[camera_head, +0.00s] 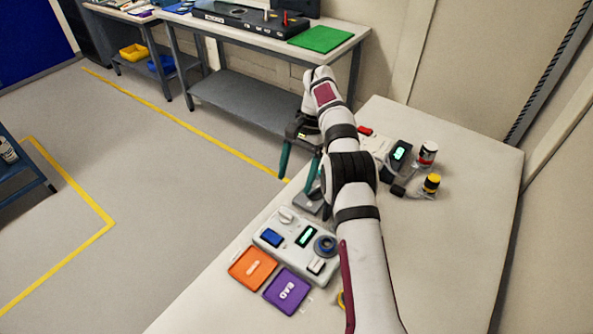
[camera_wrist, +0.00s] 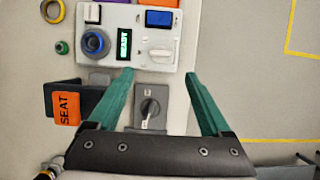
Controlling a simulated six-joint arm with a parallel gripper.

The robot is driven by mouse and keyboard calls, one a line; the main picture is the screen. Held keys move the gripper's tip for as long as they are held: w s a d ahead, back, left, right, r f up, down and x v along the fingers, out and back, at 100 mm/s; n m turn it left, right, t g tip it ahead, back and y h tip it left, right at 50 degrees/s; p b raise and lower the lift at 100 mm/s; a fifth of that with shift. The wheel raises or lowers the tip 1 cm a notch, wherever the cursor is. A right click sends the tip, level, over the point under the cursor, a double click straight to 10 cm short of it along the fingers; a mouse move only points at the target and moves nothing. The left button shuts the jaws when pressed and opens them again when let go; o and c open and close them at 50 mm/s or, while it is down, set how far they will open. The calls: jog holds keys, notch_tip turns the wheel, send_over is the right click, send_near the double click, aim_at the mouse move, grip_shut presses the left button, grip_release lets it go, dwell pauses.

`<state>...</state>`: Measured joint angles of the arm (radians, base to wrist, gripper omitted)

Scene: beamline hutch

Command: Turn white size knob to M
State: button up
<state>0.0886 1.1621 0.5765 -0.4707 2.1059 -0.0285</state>
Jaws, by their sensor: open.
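The white knob (camera_head: 286,215) is at the upper left of a pale control panel (camera_head: 268,223). In the wrist view the white knob (camera_wrist: 160,55) lies just beyond my fingertips, between their lines. Its setting and any letters around it are too small to read. In the wrist view my gripper (camera_wrist: 159,75) frames a grey box with a dark rotary knob (camera_wrist: 150,106); the box is a separate unit beside the panel.
The panel also has a blue dial (camera_wrist: 95,43), a lit display (camera_wrist: 124,43) and a blue button (camera_wrist: 158,18). An orange SEAT tag (camera_wrist: 67,108) is left of my fingers. Orange (camera_head: 252,268) and purple (camera_head: 287,290) pads lie below the panel. The table's right side (camera_head: 450,250) is clear.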

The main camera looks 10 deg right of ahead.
jog(key=shift+v, duration=1.25)
jog(key=s+a+r+n+t+h, duration=0.1)
jog(key=s+a+r+n, duration=0.1)
jog(key=s+r, duration=1.3)
jog(key=s+f+t, duration=0.1)
jog(key=s+f, duration=0.3)
jog(key=s, duration=0.7)
jog(key=s+a+f+n+t, duration=0.1)
jog(key=s+f, duration=0.3)
jog(key=s, duration=0.8)
jog(key=shift+s, duration=0.25)
